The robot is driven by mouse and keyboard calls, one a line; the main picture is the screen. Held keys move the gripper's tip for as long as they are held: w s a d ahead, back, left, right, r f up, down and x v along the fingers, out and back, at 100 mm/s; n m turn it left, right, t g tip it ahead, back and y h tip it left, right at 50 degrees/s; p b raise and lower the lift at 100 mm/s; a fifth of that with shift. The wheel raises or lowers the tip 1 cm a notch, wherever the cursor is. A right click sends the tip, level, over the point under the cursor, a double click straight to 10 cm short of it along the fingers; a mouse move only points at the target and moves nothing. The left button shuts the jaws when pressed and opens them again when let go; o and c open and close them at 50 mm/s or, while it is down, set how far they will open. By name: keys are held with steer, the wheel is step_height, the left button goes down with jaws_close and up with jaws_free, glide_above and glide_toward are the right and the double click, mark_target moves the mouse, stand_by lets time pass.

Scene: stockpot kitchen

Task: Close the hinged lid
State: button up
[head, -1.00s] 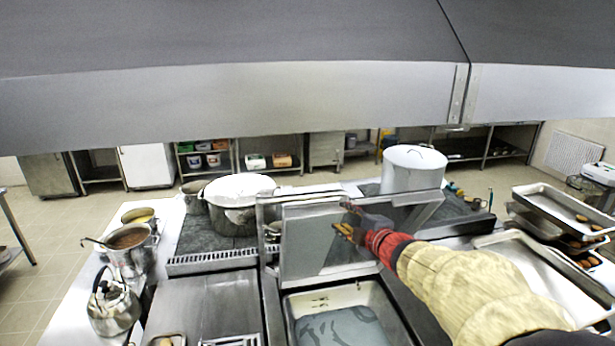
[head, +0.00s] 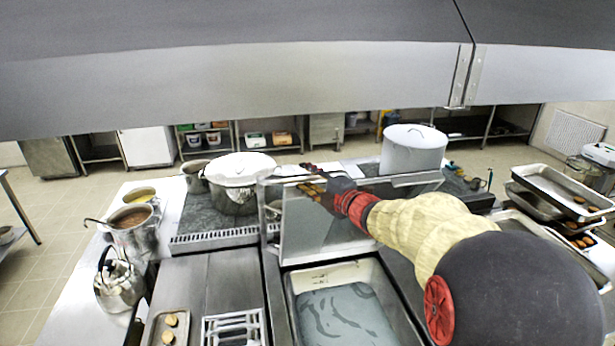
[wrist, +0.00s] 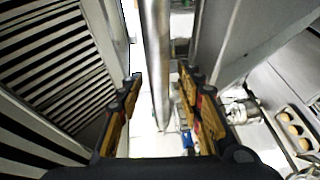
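The hinged lid (head: 310,236) is a grey metal panel standing raised behind an open basin (head: 291,290). Grey-blue liquid (head: 345,312) shows in the basin. My gripper (head: 305,188) is at the top edge of the lid, with my arm reaching in from the right. In the wrist view my gripper's two fingers (wrist: 162,80) are apart. A round metal bar (wrist: 156,50) runs through the gap between them, with space visible on both sides. Whether this bar belongs to the lid I cannot tell.
A large lidded pot (head: 236,190) stands behind left and a tall white pot (head: 414,152) behind right. A soup pot (head: 133,232) and a kettle (head: 119,284) stand at left. Stacked trays (head: 560,192) are at right. A hood (head: 230,95) hangs overhead.

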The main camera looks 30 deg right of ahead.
steer(key=shift+c, duration=1.4)
jaws_close()
